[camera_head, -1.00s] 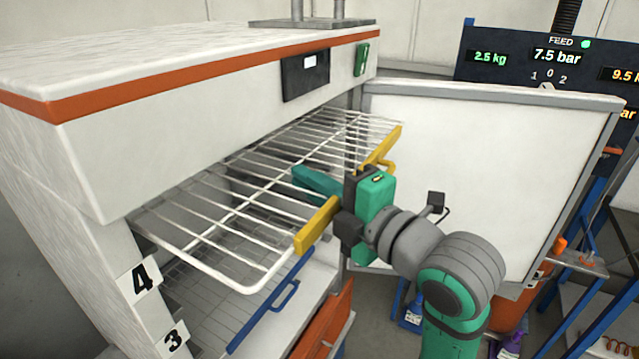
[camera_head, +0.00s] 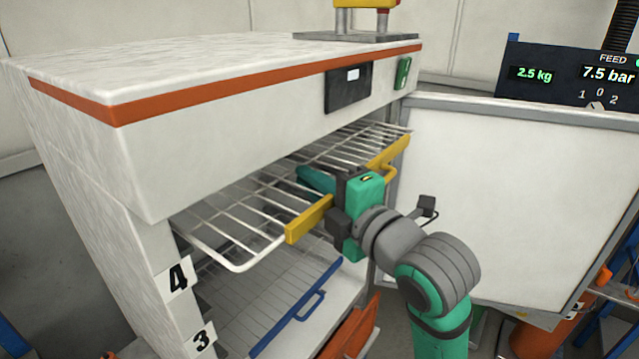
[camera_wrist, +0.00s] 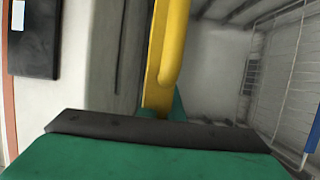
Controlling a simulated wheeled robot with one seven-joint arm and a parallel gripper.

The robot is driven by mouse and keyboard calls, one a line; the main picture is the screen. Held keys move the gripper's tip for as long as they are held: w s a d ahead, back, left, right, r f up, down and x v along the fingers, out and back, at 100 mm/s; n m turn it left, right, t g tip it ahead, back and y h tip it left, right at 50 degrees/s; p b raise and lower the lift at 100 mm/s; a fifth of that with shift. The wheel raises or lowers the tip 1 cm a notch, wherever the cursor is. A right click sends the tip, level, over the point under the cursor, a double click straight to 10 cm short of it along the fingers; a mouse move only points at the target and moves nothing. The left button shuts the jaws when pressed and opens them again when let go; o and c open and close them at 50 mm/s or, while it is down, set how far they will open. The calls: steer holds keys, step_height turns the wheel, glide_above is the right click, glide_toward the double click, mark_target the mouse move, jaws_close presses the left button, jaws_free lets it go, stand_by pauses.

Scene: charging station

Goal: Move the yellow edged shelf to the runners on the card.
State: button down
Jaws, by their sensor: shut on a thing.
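The yellow edged shelf is a wire rack (camera_head: 222,228) with a yellow front strip and a yellow handle (camera_head: 386,158). It sticks partly out of the white cabinet's opening, around the height of the number 4 label. My gripper (camera_head: 335,190) is shut on the yellow edge at the middle of its front, and covers part of it. In the wrist view the yellow edge (camera_wrist: 170,55) runs down into my gripper (camera_wrist: 160,115), whose fingertips are mostly hidden. The card with the runner number is not seen; labels 4 (camera_head: 178,278) and 3 (camera_head: 203,339) show on the cabinet's side.
A blue edged wire shelf (camera_head: 298,310) sits lower in the cabinet (camera_head: 230,130). An orange part (camera_head: 352,335) shows below it. The open white door (camera_head: 520,190) stands to the right of my arm. A dark display panel (camera_head: 570,75) is behind it.

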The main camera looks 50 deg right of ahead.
steer(key=shift+w+a, duration=0.2)
steer(key=shift+w, duration=2.35)
steer(key=shift+w+a, duration=0.2)
steer(key=shift+w, duration=2.35)
steer(key=shift+w+a, duration=0.2)
steer(key=shift+w, duration=2.35)
step_height(320, 180, down, 2)
steer(key=shift+s+f, duration=0.1)
steer(key=shift+f, duration=0.15)
steer(key=shift+f, duration=0.2)
steer(key=c, duration=1.8)
jaws_free()
steer(key=shift+c, duration=0.2)
steer(key=shift+f, duration=0.1)
